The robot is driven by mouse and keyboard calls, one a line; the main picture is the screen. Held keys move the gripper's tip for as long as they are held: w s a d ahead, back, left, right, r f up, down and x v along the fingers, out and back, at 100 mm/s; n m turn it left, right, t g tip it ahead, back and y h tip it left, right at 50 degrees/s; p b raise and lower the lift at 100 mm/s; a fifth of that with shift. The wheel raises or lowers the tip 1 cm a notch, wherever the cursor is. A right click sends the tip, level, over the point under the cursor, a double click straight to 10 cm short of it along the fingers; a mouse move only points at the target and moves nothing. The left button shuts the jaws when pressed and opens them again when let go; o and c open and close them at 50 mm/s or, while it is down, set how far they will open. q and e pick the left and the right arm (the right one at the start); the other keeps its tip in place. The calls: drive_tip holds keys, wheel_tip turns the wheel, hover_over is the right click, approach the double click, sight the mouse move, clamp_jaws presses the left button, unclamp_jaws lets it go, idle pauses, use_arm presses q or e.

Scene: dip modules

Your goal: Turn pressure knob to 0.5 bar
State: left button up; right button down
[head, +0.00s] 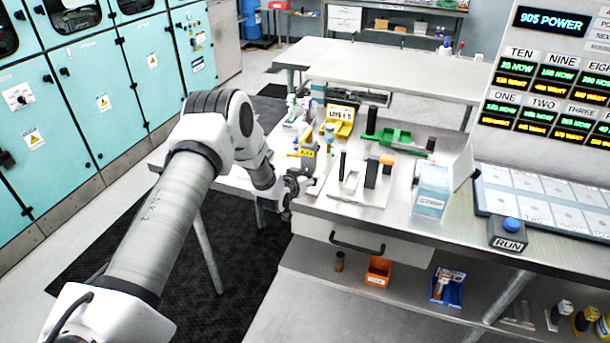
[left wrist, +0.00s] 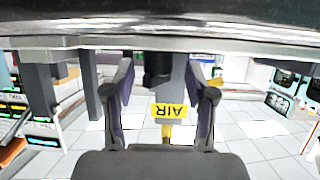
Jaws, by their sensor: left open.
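The air regulator shows in the left wrist view as a grey body with a yellow AIR label (left wrist: 170,111), upside down there. A black knob (left wrist: 158,68) sits at its end. My left gripper (left wrist: 162,82) is open, with one finger on each side of the knob and visible gaps between. In the head view my left gripper (head: 300,184) is at the bench's left front corner, beside the yellow-labelled AIR unit (head: 308,151). The knob's setting and any pressure dial cannot be read. My right gripper is not in view.
A white board with dark posts (head: 350,190) stands just right of the gripper. A yellow bin (head: 340,122) and green fixture (head: 393,136) are behind it. A blue RUN button (head: 511,225) sits at the right. A drawer handle (head: 356,243) juts from the bench front.

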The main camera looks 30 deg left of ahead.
use_arm(q)
drive_tip(key=shift+w+d+f, duration=0.1)
drive_tip(key=shift+w+f, duration=0.1)
drive_tip(key=shift+w, duration=0.05)
drive_tip(key=shift+r, duration=0.1)
clamp_jaws()
drive_tip(key=shift+r, duration=0.1)
idle(1.3)
unclamp_jaws()
drive_tip(key=shift+s, duration=0.1)
drive_tip(key=v, duration=1.2)
